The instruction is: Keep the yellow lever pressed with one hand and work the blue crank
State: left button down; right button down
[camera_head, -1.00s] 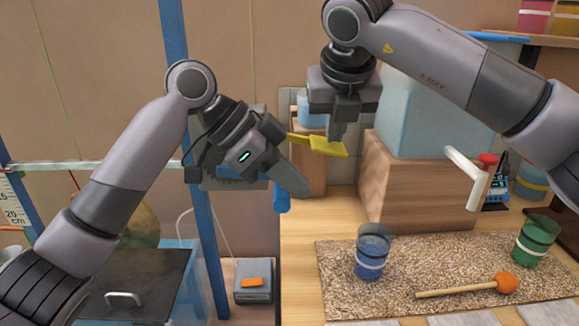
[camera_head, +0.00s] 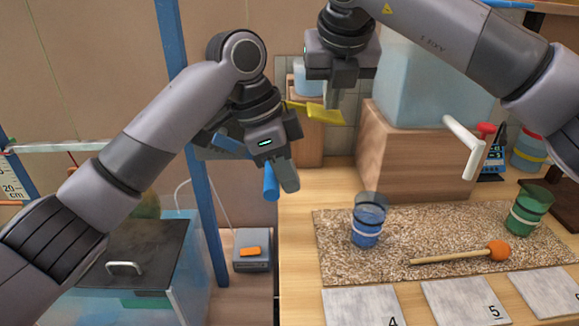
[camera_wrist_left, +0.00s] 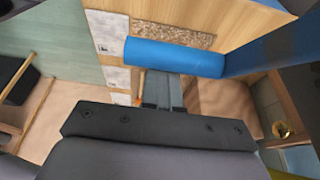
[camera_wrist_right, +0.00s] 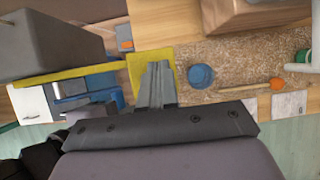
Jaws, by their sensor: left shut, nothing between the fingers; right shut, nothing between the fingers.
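The yellow lever (camera_head: 318,113) sticks out to the right in the head view and ends in a flat pad. My right gripper (camera_head: 333,110) is shut, its tips over the pad; the right wrist view shows the fingers (camera_wrist_right: 157,84) overlapping the yellow pad (camera_wrist_right: 137,68). I cannot tell how far the lever is pressed. The blue crank's handle (camera_head: 271,182) hangs beside my left gripper (camera_head: 289,184), which is shut and empty, close on its right side. In the left wrist view the blue handle (camera_wrist_left: 175,57) crosses just beyond the fingertips; contact is unclear. My gripper partly hides the crank.
A blue post (camera_head: 190,130) stands left of the crank. A wooden block (camera_head: 400,165) carries a pale blue container, with a white pipe (camera_head: 465,145) at its right. A speckled mat (camera_head: 420,240) holds a blue cup (camera_head: 368,225), a mallet (camera_head: 460,255) and a green cup (camera_head: 528,210).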

pick_arm(q)
jog(key=shift+a+f+y, duration=0.3)
jog(key=shift+f+y, duration=0.3)
jog(key=shift+y, duration=0.05)
jog(key=shift+a+f+y, duration=0.3)
jog(key=shift+f+y, duration=0.3)
jog(key=shift+y, duration=0.05)
jog(key=shift+a+f+y, duration=0.3)
jog(key=shift+f+y, duration=0.1)
jog(key=shift+y, duration=0.2)
dwell(0.7)
jog(key=shift+r, duration=0.15)
dwell(0.3)
notch_tip(320, 180, up, 7)
jog(key=shift+r, duration=0.1)
jog(key=a+r+h, duration=0.6)
jog(key=a+r, duration=0.2)
jog(key=r, duration=0.1)
jog(key=a+f+x, duration=0.1)
jog(key=a+x, duration=0.1)
jog(key=x, duration=1.1)
jog(key=shift+f+y, duration=0.25)
jog(key=shift+y, duration=0.45)
